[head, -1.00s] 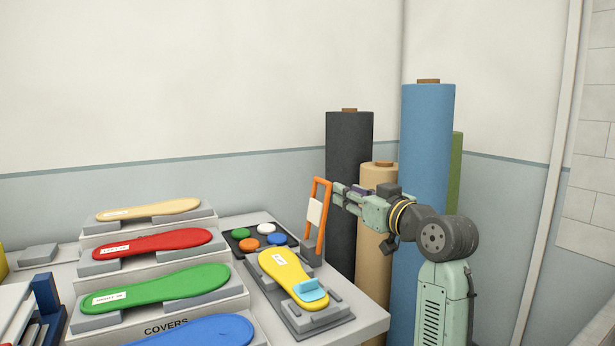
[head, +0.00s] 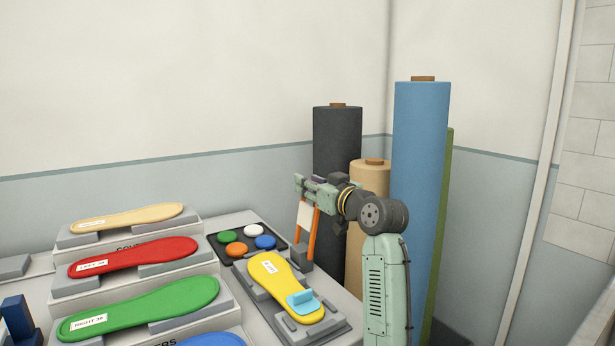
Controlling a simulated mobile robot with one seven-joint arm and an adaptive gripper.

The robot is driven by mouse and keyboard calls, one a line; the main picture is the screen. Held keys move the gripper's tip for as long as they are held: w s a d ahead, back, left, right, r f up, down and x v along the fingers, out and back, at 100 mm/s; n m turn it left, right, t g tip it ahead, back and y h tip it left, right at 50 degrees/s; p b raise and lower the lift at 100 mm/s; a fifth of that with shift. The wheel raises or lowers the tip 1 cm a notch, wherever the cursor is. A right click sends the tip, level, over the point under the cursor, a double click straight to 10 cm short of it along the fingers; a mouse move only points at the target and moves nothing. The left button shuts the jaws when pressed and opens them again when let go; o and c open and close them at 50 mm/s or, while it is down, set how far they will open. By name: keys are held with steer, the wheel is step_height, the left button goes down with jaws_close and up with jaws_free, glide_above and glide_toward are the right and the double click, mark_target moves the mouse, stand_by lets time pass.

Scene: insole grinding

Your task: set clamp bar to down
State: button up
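The orange clamp bar (head: 312,238) with a white plate stands upright at the right edge of the grey fixture (head: 340,330). A yellow insole (head: 270,279) with a white label and a light blue piece (head: 302,301) on it lies in the fixture. My gripper (head: 297,182) is at the top of the bar, reaching over it from the right, and hides the bar's upper end. I cannot tell whether the fingers touch the bar or how far they are apart.
Left of the fixture are stepped stands with a tan insole (head: 127,217), a red insole (head: 133,256) and a green insole (head: 137,308). A dark tray (head: 213,240) with several coloured discs lies behind the fixture. Tall rolls, including a blue roll (head: 420,180), stand behind my arm.

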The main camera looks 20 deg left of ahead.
steer(key=shift+x, duration=0.8)
steer(key=shift+c, duration=0.3)
jaws_close()
steer(key=shift+d, duration=0.1)
